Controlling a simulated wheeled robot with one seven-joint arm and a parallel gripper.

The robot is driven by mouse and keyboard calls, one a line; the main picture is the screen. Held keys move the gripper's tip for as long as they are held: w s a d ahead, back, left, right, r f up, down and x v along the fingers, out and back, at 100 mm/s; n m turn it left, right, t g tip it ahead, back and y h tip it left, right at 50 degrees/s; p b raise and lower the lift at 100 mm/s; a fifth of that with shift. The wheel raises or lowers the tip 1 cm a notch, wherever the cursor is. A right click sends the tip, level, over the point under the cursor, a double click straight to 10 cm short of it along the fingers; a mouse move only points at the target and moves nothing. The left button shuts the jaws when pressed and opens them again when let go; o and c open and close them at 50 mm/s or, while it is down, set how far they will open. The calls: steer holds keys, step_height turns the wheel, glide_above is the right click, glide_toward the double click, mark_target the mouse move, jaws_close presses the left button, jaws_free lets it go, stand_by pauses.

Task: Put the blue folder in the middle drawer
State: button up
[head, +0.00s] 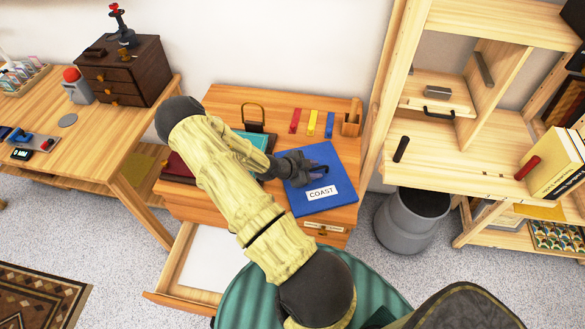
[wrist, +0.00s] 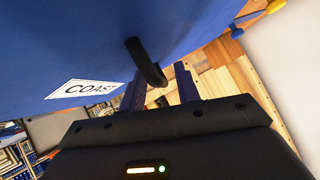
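The blue folder (head: 322,198), with a white "COAST" label, lies at the right front of the wooden cabinet top (head: 225,95). A black loop handle on it shows in the wrist view (wrist: 147,62). My gripper (head: 303,168) is over the folder's upper left part. In the wrist view its fingers (wrist: 160,88) are apart, with the handle between or just beyond them; contact cannot be told. The folder (wrist: 100,35) fills the upper left there. A pulled-out drawer (head: 172,272) with a pale interior is low at the cabinet's front; my arm hides part of it, and its level is unclear.
A teal folder (head: 256,138) and a dark red one (head: 176,167) lie left of the blue folder. Red, yellow and blue strips (head: 312,122) and a wooden holder (head: 351,125) stand behind. A grey bin (head: 408,222) is right of the cabinet, beside a wooden shelf unit (head: 440,165).

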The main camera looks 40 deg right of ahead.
steer(key=v, duration=1.7)
steer(key=shift+f, duration=0.15)
steer(key=shift+w+a, duration=0.1)
steer(key=shift+a, duration=0.05)
steer(key=w+a+r+n+t+y, duration=0.3)
steer(key=a+r+n+y, duration=0.1)
steer(key=a+n, duration=0.25)
steer(key=w+a+r+n+t+y, duration=0.3)
steer(key=a+r+n+t+y, duration=0.1)
steer(key=a+n, duration=0.25)
steer(key=s+a+r+n+g+y, duration=0.1)
steer(key=s+a+r+n, duration=0.1)
steer(key=s+r+n, duration=0.2)
steer(key=s+a+r+n+g+y, duration=0.1)
steer(key=s+a+r+n, duration=0.2)
steer(key=s+n, duration=0.4)
steer(key=shift+s+a+r+n+y, duration=0.3)
steer(key=shift+s+r+n, duration=0.15)
steer(key=shift+s, duration=0.2)
